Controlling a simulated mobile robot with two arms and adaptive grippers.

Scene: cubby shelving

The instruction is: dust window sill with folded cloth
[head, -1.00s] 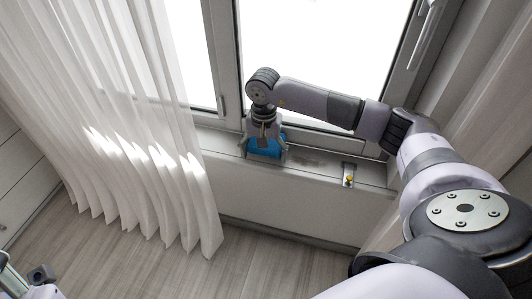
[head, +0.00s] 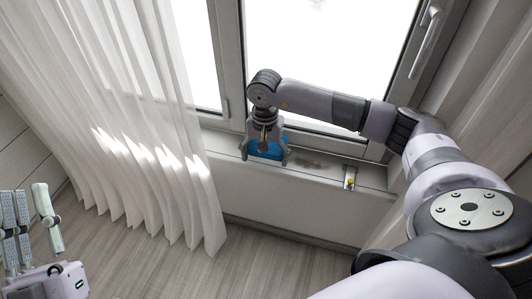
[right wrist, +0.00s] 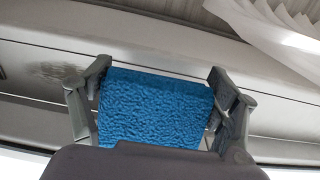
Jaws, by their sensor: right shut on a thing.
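The blue folded cloth (head: 268,150) lies at the window sill (head: 225,143), left of a dark dusty patch (head: 312,164). My right gripper (head: 265,155) is shut on the cloth from above. In the right wrist view the textured cloth (right wrist: 155,108) sits between the two fingers of the right gripper (right wrist: 158,90). The cloth's underside is hidden. The dusty patch also shows in the right wrist view (right wrist: 60,73), left of the cloth. My left gripper (head: 32,225) is at the lower left, its fingers apart, empty and far from the sill.
A small metal piece with a yellow part (head: 349,179) sits on the sill right of the dusty patch. A sheer white curtain (head: 130,140) hangs left of the cloth and covers that end of the sill. The window frame (head: 230,70) rises behind. The wooden floor (head: 270,262) is clear.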

